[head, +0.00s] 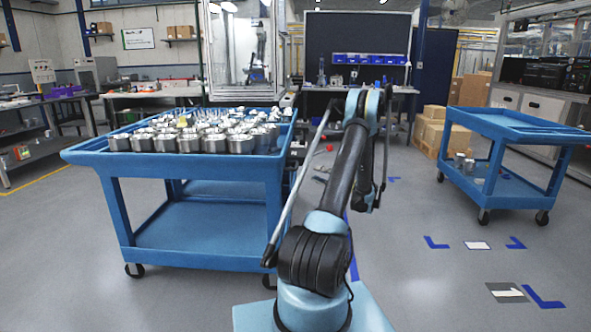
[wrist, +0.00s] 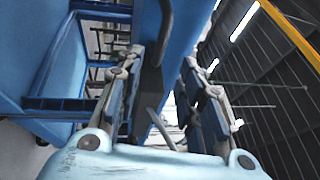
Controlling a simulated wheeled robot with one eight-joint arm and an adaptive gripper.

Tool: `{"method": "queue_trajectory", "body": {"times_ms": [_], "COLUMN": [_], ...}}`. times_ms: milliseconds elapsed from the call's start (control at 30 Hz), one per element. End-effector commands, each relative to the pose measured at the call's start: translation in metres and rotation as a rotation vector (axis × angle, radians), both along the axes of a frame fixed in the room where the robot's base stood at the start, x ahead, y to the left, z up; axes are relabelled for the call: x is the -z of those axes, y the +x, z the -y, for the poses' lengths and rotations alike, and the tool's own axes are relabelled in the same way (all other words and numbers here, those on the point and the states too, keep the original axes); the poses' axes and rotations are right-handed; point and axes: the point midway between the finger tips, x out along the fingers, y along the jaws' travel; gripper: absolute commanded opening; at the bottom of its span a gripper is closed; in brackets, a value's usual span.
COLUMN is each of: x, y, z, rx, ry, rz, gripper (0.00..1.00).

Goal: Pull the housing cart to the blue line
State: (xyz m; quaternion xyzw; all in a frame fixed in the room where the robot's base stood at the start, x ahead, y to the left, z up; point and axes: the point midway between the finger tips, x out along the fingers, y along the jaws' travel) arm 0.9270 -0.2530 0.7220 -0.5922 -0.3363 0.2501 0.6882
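The housing cart (head: 185,234) is a blue two-shelf cart on casters at the left of the head view. Its top tray holds many machined metal housings (head: 190,140); the lower shelf looks empty. A blue line (head: 353,262) on the floor shows partly behind my arm, right of the cart. In the wrist view my gripper (wrist: 163,64) has its two fingers apart. Blue cart-like surfaces (wrist: 183,28) show beyond and between the fingers; I cannot tell whether they touch. In the head view my arm hides the gripper's fingertips.
A second blue cart (head: 505,184) stands at the right with a few parts on its lower shelf. Blue corner marks (head: 437,243) and white patches lie on open floor at the right. Workbenches (head: 150,98) and cardboard boxes (head: 440,135) stand at the back.

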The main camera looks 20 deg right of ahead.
Motion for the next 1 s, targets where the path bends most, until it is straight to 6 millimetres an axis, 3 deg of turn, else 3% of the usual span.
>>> {"method": "queue_trajectory", "body": {"times_ms": [600,1000], "x": [-0.018,-0.022], "y": [0.068,0.083], "z": [-0.078,-0.094], "rx": [0.0,0.002], "ry": [-0.001,0.0], "rz": [-0.001,0.0], "gripper": [0.35,0.35]}}
